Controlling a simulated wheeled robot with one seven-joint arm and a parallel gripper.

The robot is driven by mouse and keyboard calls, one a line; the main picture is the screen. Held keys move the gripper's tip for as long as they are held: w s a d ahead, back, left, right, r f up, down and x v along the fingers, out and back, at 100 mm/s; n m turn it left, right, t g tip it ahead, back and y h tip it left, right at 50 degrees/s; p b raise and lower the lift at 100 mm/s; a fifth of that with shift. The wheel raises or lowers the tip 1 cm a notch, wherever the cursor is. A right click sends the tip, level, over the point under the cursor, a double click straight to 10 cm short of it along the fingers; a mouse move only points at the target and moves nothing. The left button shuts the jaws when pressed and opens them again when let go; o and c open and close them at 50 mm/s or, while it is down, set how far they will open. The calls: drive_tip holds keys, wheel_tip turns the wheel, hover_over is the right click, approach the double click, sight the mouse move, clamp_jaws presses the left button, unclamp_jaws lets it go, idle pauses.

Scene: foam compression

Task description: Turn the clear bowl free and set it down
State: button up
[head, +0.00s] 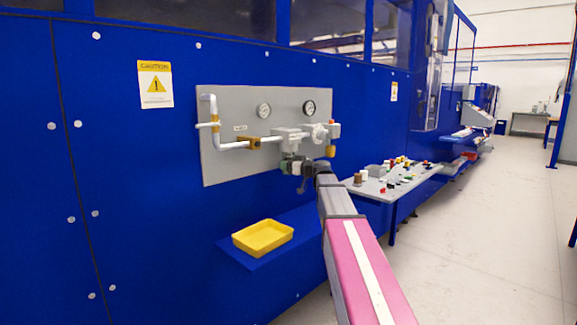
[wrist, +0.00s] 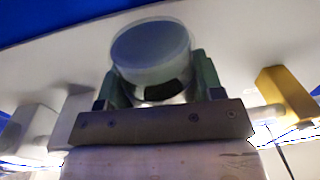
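The clear bowl (wrist: 152,52) shows in the wrist view as a translucent, greyish cup with a round end. It sits between the two green fingers of my gripper (wrist: 157,82), which appear to touch it on both sides. In the head view my gripper (head: 297,167) is just below the grey valve body (head: 291,139) on the wall panel. The bowl is mostly hidden there by the fingers and my wrist. I cannot tell whether the bowl is still joined to the fitting above it.
A yellow tray (head: 263,237) lies on a blue shelf (head: 242,262) below the panel. White pipe (head: 211,160), gauges (head: 309,107) and a yellow fitting (wrist: 288,94) are close around the gripper. A grey table (head: 376,187) with small parts stands to the right.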

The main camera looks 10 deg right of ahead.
idle(0.3)
drive_tip(key=shift+c, duration=0.6)
drive_tip(key=shift+s+a+m+t+h, duration=0.15)
drive_tip(key=shift+m+t+h, duration=0.45)
drive_tip(key=shift+h, duration=0.2)
drive_tip(key=shift+m+h, duration=0.3)
drive_tip(key=shift+h, duration=0.1)
drive_tip(key=shift+w+d, duration=0.2)
drive_tip(key=shift+f, duration=0.15)
drive_tip(key=shift+f, duration=1.1)
